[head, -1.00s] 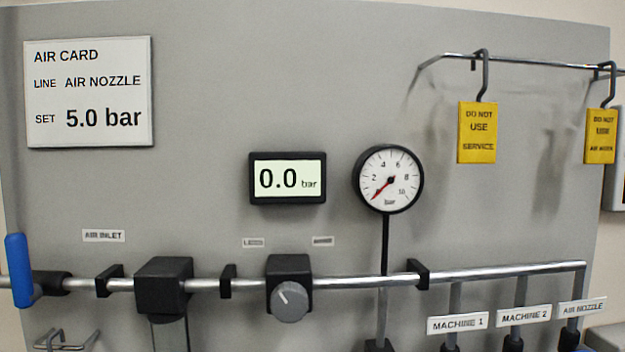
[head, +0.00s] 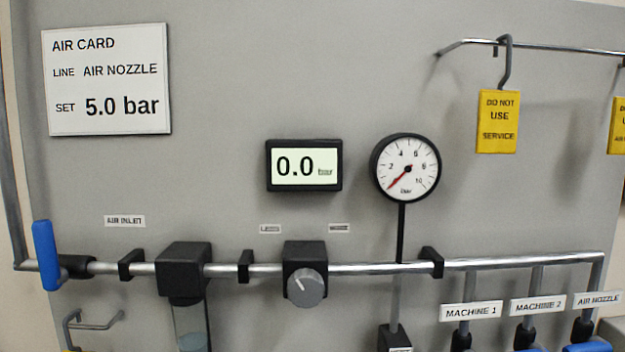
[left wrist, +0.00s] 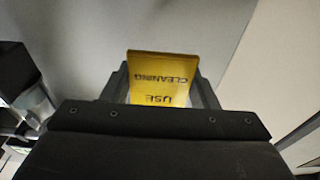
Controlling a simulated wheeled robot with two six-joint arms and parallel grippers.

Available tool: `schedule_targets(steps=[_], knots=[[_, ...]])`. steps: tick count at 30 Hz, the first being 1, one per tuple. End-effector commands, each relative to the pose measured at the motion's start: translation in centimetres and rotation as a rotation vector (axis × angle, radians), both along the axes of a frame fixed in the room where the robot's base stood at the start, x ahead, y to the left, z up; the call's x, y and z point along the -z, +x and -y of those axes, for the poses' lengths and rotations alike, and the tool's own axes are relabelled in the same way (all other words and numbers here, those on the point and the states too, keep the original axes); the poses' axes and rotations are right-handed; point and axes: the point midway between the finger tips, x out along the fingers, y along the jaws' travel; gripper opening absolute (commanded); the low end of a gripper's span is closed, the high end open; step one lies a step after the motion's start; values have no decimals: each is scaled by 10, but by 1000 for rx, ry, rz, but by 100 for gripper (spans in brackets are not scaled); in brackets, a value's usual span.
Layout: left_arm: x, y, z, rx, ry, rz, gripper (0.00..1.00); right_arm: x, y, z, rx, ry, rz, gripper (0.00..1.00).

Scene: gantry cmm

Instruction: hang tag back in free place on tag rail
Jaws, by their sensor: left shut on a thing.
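In the left wrist view my left gripper (left wrist: 160,88) is shut on a yellow tag (left wrist: 160,68), whose upside-down print reads "USE" and "CLEANING". The tag's hook is not visible there. In the head view the tag rail (head: 565,49) is at the upper right. A yellow "DO NOT USE SERVICE" tag (head: 498,122) hangs from it by a dark hook. Another yellow tag (head: 617,126) is cut off by the right edge. The rail is bare left of the service tag's hook and between the two tags. My right gripper is in neither view.
The grey panel carries an air card (head: 107,80), a display (head: 304,165) reading 0.0 bar and a dial gauge (head: 405,168). A metal pipe (head: 370,268) with a knob (head: 306,287) and a blue handle (head: 46,255) runs below. A wire holder (head: 95,325) sits at lower left.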

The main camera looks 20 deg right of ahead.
Motion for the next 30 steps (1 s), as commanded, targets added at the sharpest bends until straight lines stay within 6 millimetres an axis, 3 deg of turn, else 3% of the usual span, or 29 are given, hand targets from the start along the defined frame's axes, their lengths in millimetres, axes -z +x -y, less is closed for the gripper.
schedule_targets(steps=[30], knots=[[0, -68, -25, 0, 0, -1, 39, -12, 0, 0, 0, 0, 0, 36]])
